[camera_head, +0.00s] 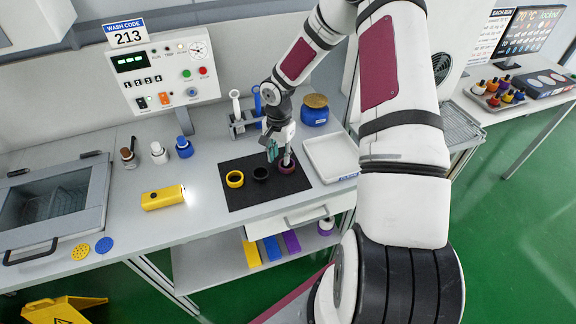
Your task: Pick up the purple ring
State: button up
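The purple ring (287,168), dark maroon in the picture, lies at the right end of a black mat (241,201). A black ring (261,174) and a yellow ring (235,180) lie to its left on the mat. My gripper (280,156) points down right at the purple ring, with its two fingers visibly apart. One finger, with a teal pad, is at the ring's upper left; the grey one is over the ring. The fingers partly hide the ring, and I cannot tell whether they touch it.
A white tray (331,174) stands close to the right of the mat. Behind are a rack (244,124) with white and blue handles and a blue jar (314,117). A lit yellow flashlight (163,197) lies to the left. The bench between the flashlight and the mat is clear.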

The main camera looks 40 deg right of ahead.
jog(key=shift+f, duration=1.3)
grip_shut()
jog(key=shift+r, duration=0.1)
